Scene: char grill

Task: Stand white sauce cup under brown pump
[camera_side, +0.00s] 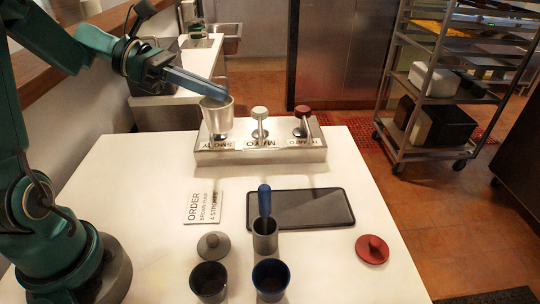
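The white sauce cup (217,117) is upright at the left end of the steel pump stand (262,155), at the place marked SMOKY. My gripper (217,95) reaches in from the upper left, with its long blue-grey fingers at the cup's rim. It appears shut on the cup's rim. The cup hides most of the pump behind it, so the brown pump's colour does not show. A dark bit shows just under the cup; I cannot tell whether the cup rests on the stand or hangs slightly above it.
A pale pump (260,115) and a red pump (302,112) stand to the right. An order card (204,208) reads brown pump, 4 strokes. A dark tray (310,208), grey cup (265,238), two dark cups (209,283) (271,281), grey lid (213,245) and red lid (372,250) lie in front.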

